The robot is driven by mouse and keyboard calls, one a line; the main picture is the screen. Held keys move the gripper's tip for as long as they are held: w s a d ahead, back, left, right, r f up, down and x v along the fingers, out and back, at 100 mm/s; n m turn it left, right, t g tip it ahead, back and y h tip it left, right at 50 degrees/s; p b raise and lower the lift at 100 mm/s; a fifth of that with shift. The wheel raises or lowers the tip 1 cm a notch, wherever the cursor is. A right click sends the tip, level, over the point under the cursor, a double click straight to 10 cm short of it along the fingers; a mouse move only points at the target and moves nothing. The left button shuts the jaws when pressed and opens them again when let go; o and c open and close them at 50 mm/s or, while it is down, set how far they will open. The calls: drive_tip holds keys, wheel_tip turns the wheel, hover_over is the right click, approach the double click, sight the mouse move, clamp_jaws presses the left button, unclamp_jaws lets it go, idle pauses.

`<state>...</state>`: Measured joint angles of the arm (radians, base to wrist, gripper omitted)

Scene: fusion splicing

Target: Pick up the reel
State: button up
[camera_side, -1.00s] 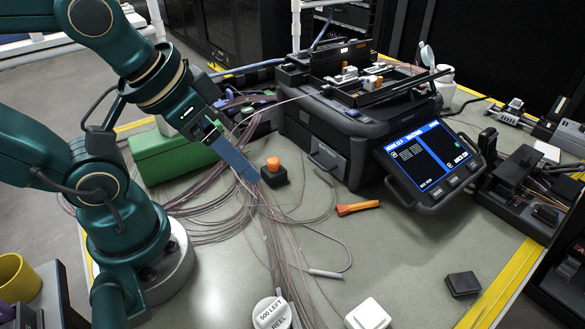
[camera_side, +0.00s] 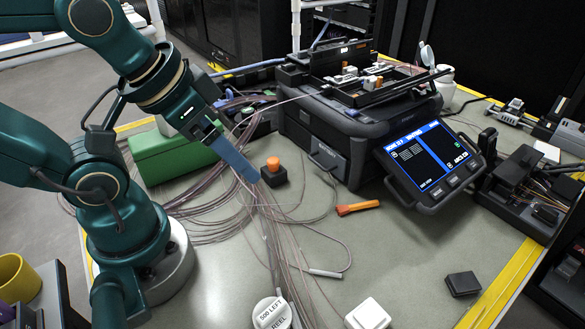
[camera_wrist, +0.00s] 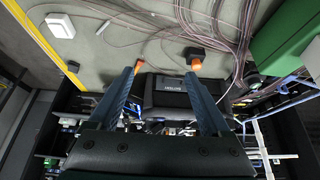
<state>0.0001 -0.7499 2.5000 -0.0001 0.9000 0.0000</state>
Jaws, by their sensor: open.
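The reel (camera_side: 271,313) is a round white piece marked "500 LEFT" and "REEL". It sits at the bottom edge of the side view, partly cut off. I cannot make it out in the wrist view. My gripper (camera_side: 256,178) hangs above the middle left of the bench, well behind the reel and apart from it. In the wrist view my gripper (camera_wrist: 157,74) has its two blue-grey fingers spread wide, with nothing held between them.
A black block with an orange knob (camera_side: 273,172) stands close to my fingertips. Loose fibres (camera_side: 270,230) spread over the bench. The splicer (camera_side: 330,130) is behind, and a green box (camera_side: 172,155) is at left. A white square box (camera_side: 368,314) stands right of the reel.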

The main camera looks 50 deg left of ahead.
drive_tip(key=shift+o, duration=1.4)
drive_tip(key=n+g+h, duration=0.5)
drive_tip(key=g, duration=0.3)
approach(272, 301)
drive_tip(key=w+v, duration=0.1)
drive_tip(key=v, duration=0.4)
drive_tip(key=f+n+g+h, duration=0.1)
drive_tip(key=d+f+g+h, duration=0.1)
drive_tip(key=f, duration=0.1)
drive_tip(key=d+f+n+g+h, duration=0.1)
drive_tip(key=f, duration=0.1)
drive_tip(key=shift+w+n, duration=0.3)
drive_tip(key=shift+w, duration=0.05)
drive_tip(key=f+n+h, duration=0.1)
drive_tip(key=f+n+g, duration=0.1)
drive_tip(key=f, duration=0.1)
drive_tip(key=s+f+g+h, duration=0.1)
drive_tip(key=f, duration=0.1)
drive_tip(key=shift+s+d+n+h, duration=0.1)
drive_tip(key=shift+d+n+h, duration=0.2)
drive_tip(key=shift+d+n, duration=0.1)
drive_tip(key=shift+s+f+g, duration=0.3)
drive_tip(key=shift+s+f, duration=0.1)
drive_tip(key=shift+x, duration=2.55)
